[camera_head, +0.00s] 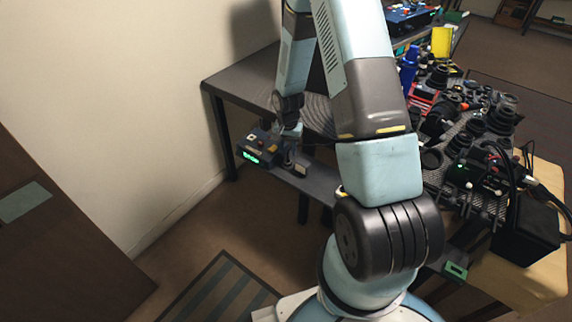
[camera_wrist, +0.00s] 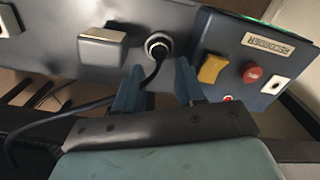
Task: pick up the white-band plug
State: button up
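In the wrist view a round black plug with a pale ring (camera_wrist: 158,44) sits in the face of a dark grey panel box (camera_wrist: 222,25). I cannot tell whether the ring belongs to the plug or the socket. A black cable (camera_wrist: 155,76) runs from it down between my fingers and off to the left. My gripper (camera_wrist: 159,78) is open, its two blue fingers apart on either side of the cable, with the plug just beyond the fingertips.
A grey table (camera_head: 240,80) stands against the wall. A bench to the right is crowded with lens parts (camera_head: 500,115).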

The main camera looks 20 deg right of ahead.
aim_at(288, 160)
jog(key=shift+s+f, duration=0.15)
jog(key=shift+f, duration=2.55)
jog(key=shift+c, duration=0.4)
grip_shut()
jog(key=shift+r, duration=0.15)
